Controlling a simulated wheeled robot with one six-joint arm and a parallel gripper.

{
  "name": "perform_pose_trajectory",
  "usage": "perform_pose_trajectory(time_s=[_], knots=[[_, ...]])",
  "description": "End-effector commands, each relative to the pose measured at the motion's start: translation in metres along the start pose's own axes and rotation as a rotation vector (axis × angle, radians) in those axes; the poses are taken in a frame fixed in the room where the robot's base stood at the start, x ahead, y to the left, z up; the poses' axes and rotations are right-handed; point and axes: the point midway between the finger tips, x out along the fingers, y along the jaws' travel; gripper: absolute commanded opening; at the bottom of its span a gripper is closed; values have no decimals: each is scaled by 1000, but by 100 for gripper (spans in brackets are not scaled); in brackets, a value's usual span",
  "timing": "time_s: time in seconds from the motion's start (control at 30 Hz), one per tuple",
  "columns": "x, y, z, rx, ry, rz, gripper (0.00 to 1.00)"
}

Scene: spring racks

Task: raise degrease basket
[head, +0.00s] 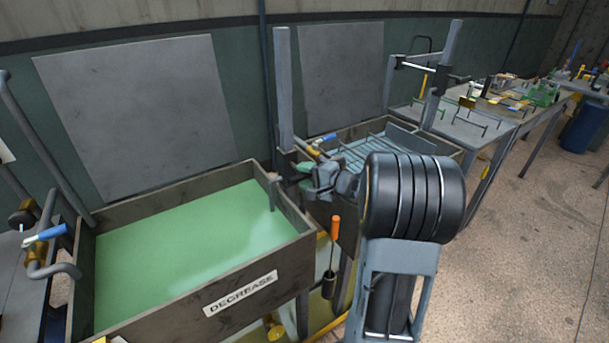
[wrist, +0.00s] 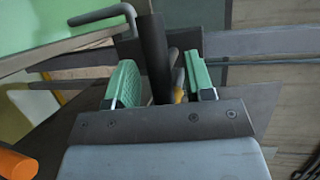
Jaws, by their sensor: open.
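The degrease tank (head: 250,292), labelled DEGREASE, is filled with opaque green liquid (head: 170,240). No basket shows in it; anything under the surface is hidden. A grey hooked rod (head: 272,192) rises at the tank's right edge, and it also shows over the green in the wrist view (wrist: 105,17). A tall grey post (head: 285,90) stands just behind the tank's right side. My gripper (head: 304,178) is beside the post's lower part. In the wrist view my gripper (wrist: 162,82) has its green pads apart, with a dark upright bar (wrist: 153,55) between or just beyond them; contact is unclear.
A second tank (head: 375,128) with a wire rack stands behind and right, with its own post (head: 446,60). An orange-handled pull (head: 336,228) hangs near my arm. A blue-handled valve (head: 324,138) is beyond my gripper. Workbenches (head: 470,130) run right; the right floor is open.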

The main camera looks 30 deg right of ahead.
Motion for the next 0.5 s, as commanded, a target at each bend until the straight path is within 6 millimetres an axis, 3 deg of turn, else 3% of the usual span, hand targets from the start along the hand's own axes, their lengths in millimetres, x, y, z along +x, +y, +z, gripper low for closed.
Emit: perform_pose_trajectory(time_s=[0.4,0.5], knots=[[6,0,0,1,0,0,48],[6,0,0,1,0,0,40]])
